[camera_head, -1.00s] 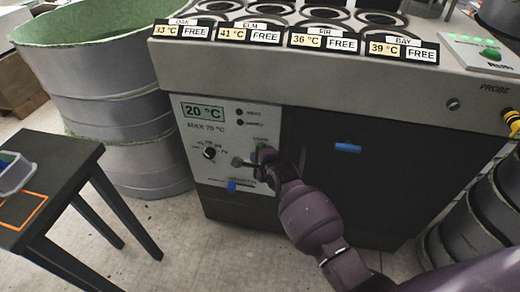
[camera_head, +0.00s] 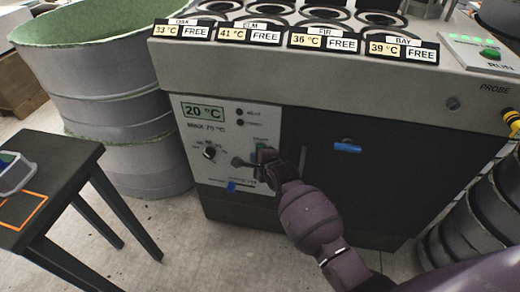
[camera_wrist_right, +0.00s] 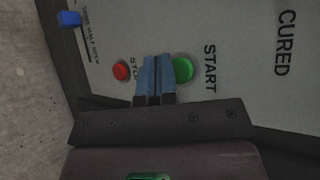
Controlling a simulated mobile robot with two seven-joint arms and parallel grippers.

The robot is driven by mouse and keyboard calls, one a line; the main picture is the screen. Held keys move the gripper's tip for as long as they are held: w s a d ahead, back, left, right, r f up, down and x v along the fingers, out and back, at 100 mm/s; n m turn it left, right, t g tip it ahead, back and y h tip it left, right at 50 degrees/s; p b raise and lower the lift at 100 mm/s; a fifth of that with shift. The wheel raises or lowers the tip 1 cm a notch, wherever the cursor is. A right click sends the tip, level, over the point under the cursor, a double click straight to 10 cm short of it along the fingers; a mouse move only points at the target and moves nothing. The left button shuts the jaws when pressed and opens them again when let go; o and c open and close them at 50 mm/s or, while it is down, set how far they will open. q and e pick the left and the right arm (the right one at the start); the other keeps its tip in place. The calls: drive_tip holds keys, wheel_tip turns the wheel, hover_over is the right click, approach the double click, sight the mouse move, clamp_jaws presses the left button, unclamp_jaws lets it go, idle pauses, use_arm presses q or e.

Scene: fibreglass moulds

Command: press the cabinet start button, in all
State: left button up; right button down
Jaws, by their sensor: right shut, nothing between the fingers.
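The cabinet's grey control panel (camera_head: 188,112) faces me, with a lit 20 °C display. The green start button (camera_head: 261,144) shows just above my right gripper (camera_head: 262,158) in the head view. In the right wrist view the green button (camera_wrist_right: 184,69), beside the word START, sits right of my shut, empty fingers (camera_wrist_right: 155,72). The fingers overlap its left edge; I cannot tell if they touch the panel. The red stop button (camera_wrist_right: 121,70) is on their left. My left gripper is not in view.
A blue handle (camera_head: 232,186) sits low on the panel, and another blue handle (camera_head: 347,147) is on the dark door. A dark table (camera_head: 62,160) stands at left, near grey round moulds (camera_head: 115,105). A separate green RUN button (camera_head: 489,53) is on top right.

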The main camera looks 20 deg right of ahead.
drive_tip(key=shift+w, duration=0.1)
idle(0.4)
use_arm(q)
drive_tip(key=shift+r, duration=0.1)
use_arm(e)
drive_tip(key=shift+w+d, duration=0.25)
drive_tip(key=shift+w+d, duration=0.25)
drive_tip(key=shift+w, duration=0.1)
idle(0.8)
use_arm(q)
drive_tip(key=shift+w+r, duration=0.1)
use_arm(e)
drive_tip(key=shift+s+a, duration=0.1)
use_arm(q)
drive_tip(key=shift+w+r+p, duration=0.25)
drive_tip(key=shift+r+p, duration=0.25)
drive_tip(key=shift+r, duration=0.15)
use_arm(e)
drive_tip(key=shift+s+a, duration=0.4)
drive_tip(key=shift+s, duration=0.2)
